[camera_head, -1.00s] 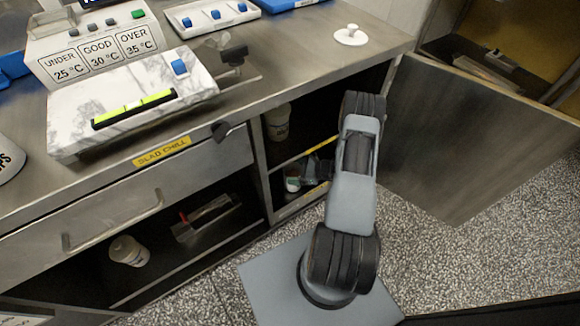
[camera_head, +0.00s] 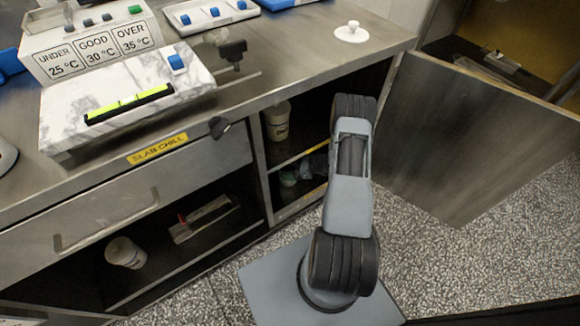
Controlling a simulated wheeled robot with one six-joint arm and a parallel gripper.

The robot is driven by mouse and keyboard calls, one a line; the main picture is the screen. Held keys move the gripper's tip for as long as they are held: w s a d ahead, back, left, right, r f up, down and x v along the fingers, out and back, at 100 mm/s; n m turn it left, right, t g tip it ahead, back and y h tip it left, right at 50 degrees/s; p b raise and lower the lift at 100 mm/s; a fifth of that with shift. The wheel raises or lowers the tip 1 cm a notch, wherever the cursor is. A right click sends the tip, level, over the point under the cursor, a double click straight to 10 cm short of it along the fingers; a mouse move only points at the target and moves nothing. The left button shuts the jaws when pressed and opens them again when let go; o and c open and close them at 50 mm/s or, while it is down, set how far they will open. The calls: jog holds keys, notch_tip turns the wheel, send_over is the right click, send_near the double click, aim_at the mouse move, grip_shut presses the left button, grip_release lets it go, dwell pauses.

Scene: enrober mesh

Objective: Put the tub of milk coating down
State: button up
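My arm reaches into the open cupboard under the counter. My gripper (camera_head: 312,167) is a dark shape in the lower compartment, just above the shelf, mostly lost in shadow. A small greenish round thing (camera_head: 288,179) shows right beside it on the left; I cannot tell whether it is a tub or whether the gripper touches it. A pale tub (camera_head: 277,122) stands upright on the upper shelf of the same cupboard. Another pale tub (camera_head: 125,253) stands on the open shelf at the lower left. No label is readable, so I cannot tell which tub holds milk coating.
The cupboard door (camera_head: 475,140) stands open on the right. A shelf edge with a yellow strip (camera_head: 312,152) divides the cupboard. A marble slab (camera_head: 125,98) and a white knobbed lid (camera_head: 351,33) are on the counter (camera_head: 300,65). A metal tool (camera_head: 203,218) lies on the lower left shelf.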

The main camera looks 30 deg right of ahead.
jog(key=shift+o, duration=0.8)
jog(key=shift+r+p, duration=0.3)
jog(key=s+d+p, duration=0.1)
jog(key=s+d, duration=0.7)
jog(key=d, duration=0.2)
jog(key=shift+s+p, duration=0.15)
jog(key=shift+p, duration=0.15)
jog(key=shift+d, duration=0.15)
